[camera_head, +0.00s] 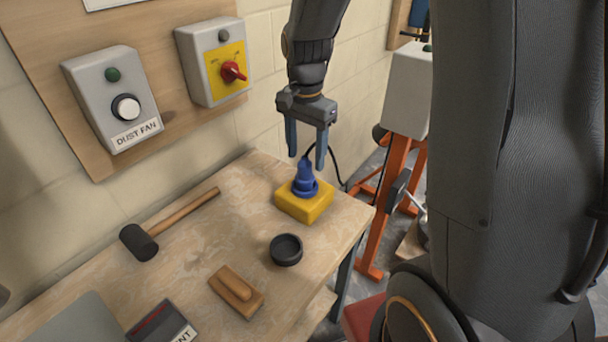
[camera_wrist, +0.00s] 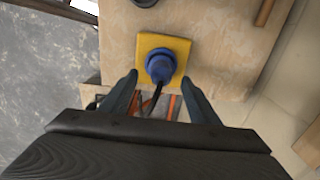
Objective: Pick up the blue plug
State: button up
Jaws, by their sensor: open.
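The blue plug (camera_head: 305,176) stands upright on a yellow block (camera_head: 303,206) near the right corner of the wooden table, with a dark cable running from its top. My gripper (camera_head: 306,160) points down above the plug, its two fingers open and apart. In the wrist view the plug (camera_wrist: 160,66) lies just ahead of the fingertips and roughly midway between them, over the yellow block (camera_wrist: 180,43). Nothing is between the fingers except the cable in view below the plug. I cannot tell the exact height gap.
On the table (camera_head: 190,245) lie a mallet (camera_head: 140,241), a black round cup (camera_head: 286,249) and a wooden float (camera_head: 236,291). Two wall boxes, one with a red switch (camera_head: 233,72), are mounted at the back left. An orange stand (camera_head: 388,190) is to the right.

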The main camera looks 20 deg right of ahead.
aim_at(305, 173)
jog(key=shift+a+f+p, duration=0.1)
jog(key=shift+f+p, duration=0.95)
jog(key=shift+f, duration=2.35)
jog(key=c, duration=1)
jog(key=shift+r, duration=0.15)
